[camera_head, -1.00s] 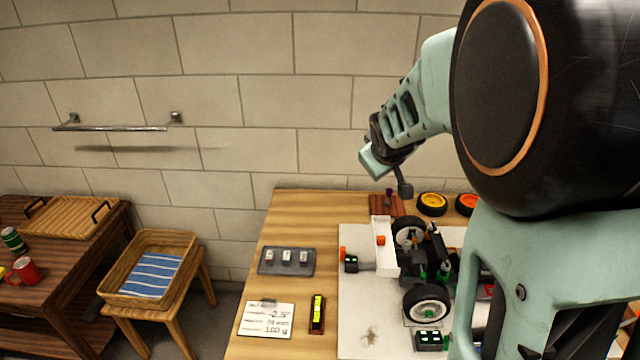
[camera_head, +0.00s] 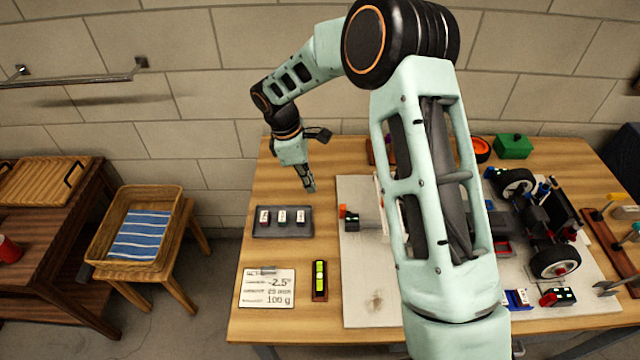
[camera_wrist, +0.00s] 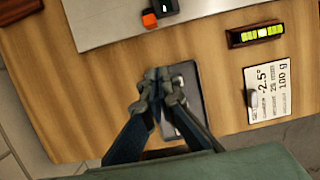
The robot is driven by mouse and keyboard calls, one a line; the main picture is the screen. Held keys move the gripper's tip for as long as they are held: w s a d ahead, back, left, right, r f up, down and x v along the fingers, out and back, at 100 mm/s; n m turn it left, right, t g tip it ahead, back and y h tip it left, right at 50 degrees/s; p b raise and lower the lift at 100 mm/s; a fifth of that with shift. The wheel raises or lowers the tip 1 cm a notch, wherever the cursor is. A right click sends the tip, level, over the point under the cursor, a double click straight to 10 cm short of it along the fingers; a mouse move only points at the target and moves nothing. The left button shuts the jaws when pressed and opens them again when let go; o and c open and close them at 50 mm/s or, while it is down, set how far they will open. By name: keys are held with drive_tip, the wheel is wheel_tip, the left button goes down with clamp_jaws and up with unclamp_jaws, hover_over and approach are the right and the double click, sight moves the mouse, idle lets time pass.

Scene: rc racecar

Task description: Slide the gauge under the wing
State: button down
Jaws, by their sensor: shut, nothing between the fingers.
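The racecar (camera_head: 540,222) sits on the pale board; its left half is hidden behind my arm. Only a thin white edge of its wing shows beside the arm. A small black block with an orange part (camera_head: 348,217) stands on the board's left edge, also at the top of the wrist view (camera_wrist: 160,9); I cannot tell whether it is the gauge. A yellow-green level (camera_head: 319,281) lies on the table, also in the wrist view (camera_wrist: 256,34). My gripper (camera_head: 311,188) is shut and empty, pointing down near the back of the grey tray.
The grey tray (camera_head: 262,231) holds three small blocks. A setup card (camera_head: 267,300) lies in front of it. The pale board (camera_head: 368,310) covers the middle of the table. Tools lie at the right, a green box (camera_head: 513,146) at the back.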

drive_tip(key=p+x, duration=0.1)
drive_tip(key=x, duration=0.7)
drive_tip(key=shift+s+d+f, duration=0.1)
drive_tip(key=shift+d+f, duration=0.15)
drive_tip(key=shift+f, duration=0.05)
drive_tip(key=d, duration=0.2)
drive_tip(key=shift+d+r+p, duration=0.2)
drive_tip(key=shift+d+p, duration=0.1)
drive_tip(key=shift+p, duration=0.05)
drive_tip(key=shift+d+f, duration=0.1)
drive_tip(key=shift+d, duration=0.4)
drive_tip(key=shift+d, duration=2.05)
